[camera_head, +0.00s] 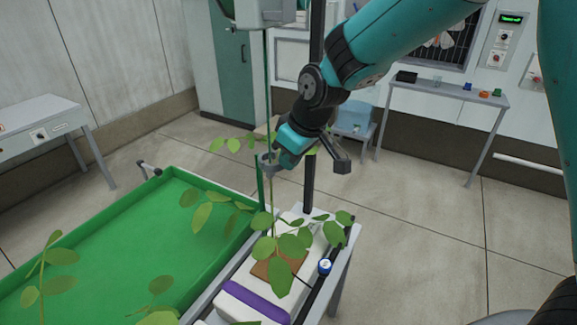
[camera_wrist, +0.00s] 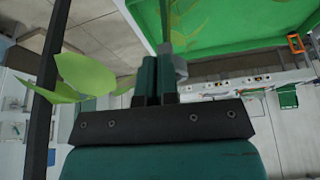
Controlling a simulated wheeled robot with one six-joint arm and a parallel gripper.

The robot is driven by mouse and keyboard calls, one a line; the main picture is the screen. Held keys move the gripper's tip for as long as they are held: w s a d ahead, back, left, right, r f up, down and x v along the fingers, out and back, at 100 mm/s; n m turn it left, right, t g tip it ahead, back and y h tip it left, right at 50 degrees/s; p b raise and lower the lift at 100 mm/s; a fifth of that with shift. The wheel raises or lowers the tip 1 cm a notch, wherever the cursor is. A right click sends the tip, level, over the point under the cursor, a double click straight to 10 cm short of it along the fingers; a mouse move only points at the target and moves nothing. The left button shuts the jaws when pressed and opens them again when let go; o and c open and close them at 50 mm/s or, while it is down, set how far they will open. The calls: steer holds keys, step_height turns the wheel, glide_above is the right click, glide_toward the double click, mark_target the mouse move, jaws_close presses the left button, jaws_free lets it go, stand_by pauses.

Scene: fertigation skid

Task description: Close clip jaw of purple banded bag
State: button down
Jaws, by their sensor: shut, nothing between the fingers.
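A white bag with a purple band (camera_head: 253,302) lies on the narrow bench, with a brown block (camera_head: 278,270) and a leafy plant (camera_head: 290,245) on the bag just behind the band. A thin green stem or string rises from the plant. A small grey clip (camera_head: 267,163) sits on it, beside my gripper's tip. My gripper (camera_head: 275,160) is shut and empty, at the clip's height. In the wrist view, my fingers (camera_wrist: 155,75) are together and the grey clip (camera_wrist: 177,70) is close at their right. Whether they touch, and how the clip's jaw stands, I cannot tell.
A green tray (camera_head: 110,250) with leafy plants fills the left. A dark upright post (camera_head: 310,180) stands just right of my gripper. A blue-capped item (camera_head: 325,267) sits on the bench edge.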

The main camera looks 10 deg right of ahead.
steer(key=shift+a, duration=0.2)
steer(key=shift+a, duration=0.65)
steer(key=shift+s, duration=0.1)
steer(key=s+d+r+b, duration=0.3)
steer(key=s+d+r, duration=0.2)
steer(key=r, duration=0.4)
steer(key=shift+s+d+r, duration=0.2)
steer(key=shift+d+r, duration=0.05)
